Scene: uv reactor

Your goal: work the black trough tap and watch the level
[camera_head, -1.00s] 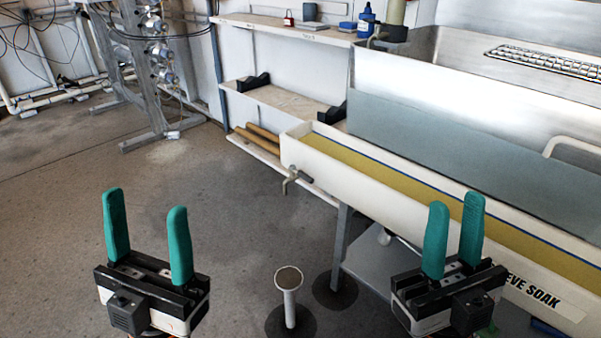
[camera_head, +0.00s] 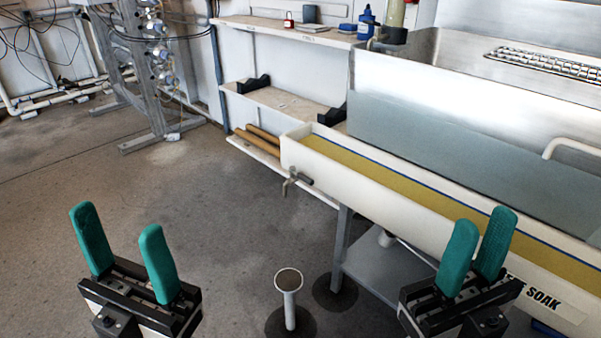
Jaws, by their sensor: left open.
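The white trough (camera_head: 375,192) runs from the centre to the lower right, with yellow contents (camera_head: 390,180) and a blue line along its far inner wall. The yellow surface lies below the rim. A small tap (camera_head: 291,181) is on the trough's near left end. It looks grey and dark, and its handle setting is too small to tell. My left gripper (camera_head: 123,245) is open and empty, low at the left, apart from the tap. My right gripper (camera_head: 478,245) is open and empty, in front of the trough's lower right part in the picture.
A white post with a round top (camera_head: 289,281) stands on the floor below the tap. A grey trough leg (camera_head: 341,245) is beside it. Shelves (camera_head: 285,103) stand behind, and a steel sink (camera_head: 440,60) is at the back right.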

